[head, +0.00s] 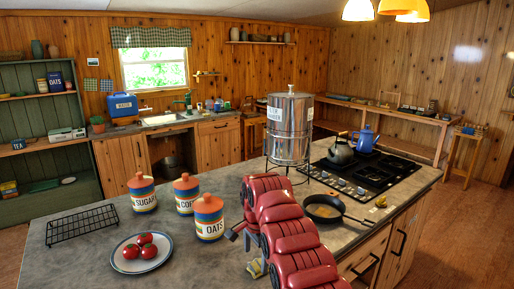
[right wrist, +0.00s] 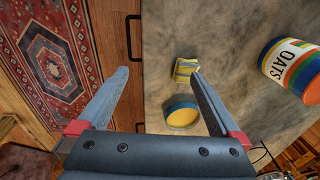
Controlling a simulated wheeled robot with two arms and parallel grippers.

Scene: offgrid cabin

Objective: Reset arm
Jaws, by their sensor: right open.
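My right arm, with red padded links, reaches over the counter in the head view. My right gripper shows in the right wrist view (right wrist: 157,76), with its two grey fingers spread wide and nothing between them. It is above the counter's edge. In the head view the red links hide most of it. My left gripper is not in view.
The grey counter (head: 95,262) holds an oats canister (head: 209,218), sugar (head: 142,192) and coffee canisters, a plate (head: 140,257) of tomatoes, a wire rack (head: 82,225), a steel water filter (head: 290,125) and a frying pan (head: 325,209). A yellow packet (right wrist: 185,70) lies near my fingers.

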